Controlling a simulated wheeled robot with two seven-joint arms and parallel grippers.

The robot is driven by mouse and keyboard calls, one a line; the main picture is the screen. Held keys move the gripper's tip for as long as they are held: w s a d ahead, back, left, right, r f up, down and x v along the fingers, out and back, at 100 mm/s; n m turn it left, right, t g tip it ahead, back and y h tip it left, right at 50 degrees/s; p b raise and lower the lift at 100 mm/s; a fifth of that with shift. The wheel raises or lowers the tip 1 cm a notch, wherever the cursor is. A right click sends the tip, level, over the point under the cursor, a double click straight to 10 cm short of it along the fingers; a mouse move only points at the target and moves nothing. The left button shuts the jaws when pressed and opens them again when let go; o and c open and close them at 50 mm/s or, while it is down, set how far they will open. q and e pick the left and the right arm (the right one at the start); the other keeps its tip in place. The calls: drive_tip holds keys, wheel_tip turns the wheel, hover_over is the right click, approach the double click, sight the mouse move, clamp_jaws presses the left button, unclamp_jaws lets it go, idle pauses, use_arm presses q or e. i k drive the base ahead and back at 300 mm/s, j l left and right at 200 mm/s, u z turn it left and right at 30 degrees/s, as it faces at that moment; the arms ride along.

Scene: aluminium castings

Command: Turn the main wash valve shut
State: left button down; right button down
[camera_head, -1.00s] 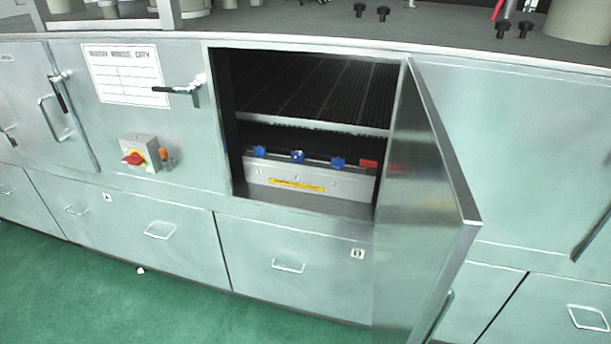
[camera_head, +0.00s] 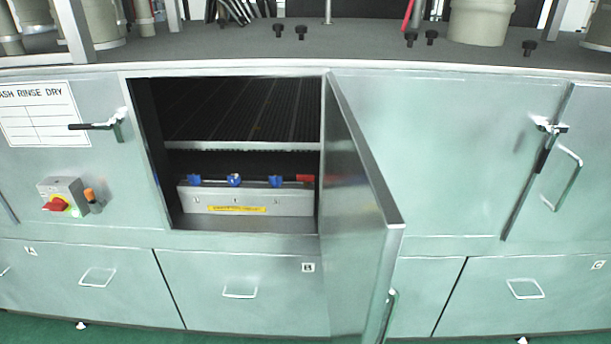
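In the head view, a grey box-shaped manifold (camera_head: 247,201) with a yellow label (camera_head: 237,209) sits inside an open cabinet compartment. Blue valve handles stand along its top: a left one (camera_head: 194,180), a middle one (camera_head: 234,180) and a right one (camera_head: 275,181). A red handle (camera_head: 305,178) is at the right end, close to the door edge. The frames do not show clearly which is the main wash valve, and the markings are too small to read. Neither of my grippers is in view.
The cabinet door (camera_head: 362,215) stands open toward me, right of the opening. A slatted shelf (camera_head: 240,110) lies above the manifold. A red rotary switch (camera_head: 56,204) and a black latch handle (camera_head: 92,126) are left of the opening. Closed drawers lie below.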

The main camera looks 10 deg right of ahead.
sight(304, 178)
drive_tip(key=i+j, duration=0.15)
drive_tip(key=j, duration=0.2)
drive_tip(key=i+j, duration=0.15)
drive_tip(key=j, duration=0.25)
drive_tip(key=i+j, duration=0.15)
drive_tip(key=j, duration=0.2)
drive_tip(key=i+j, duration=0.15)
drive_tip(key=j, duration=0.2)
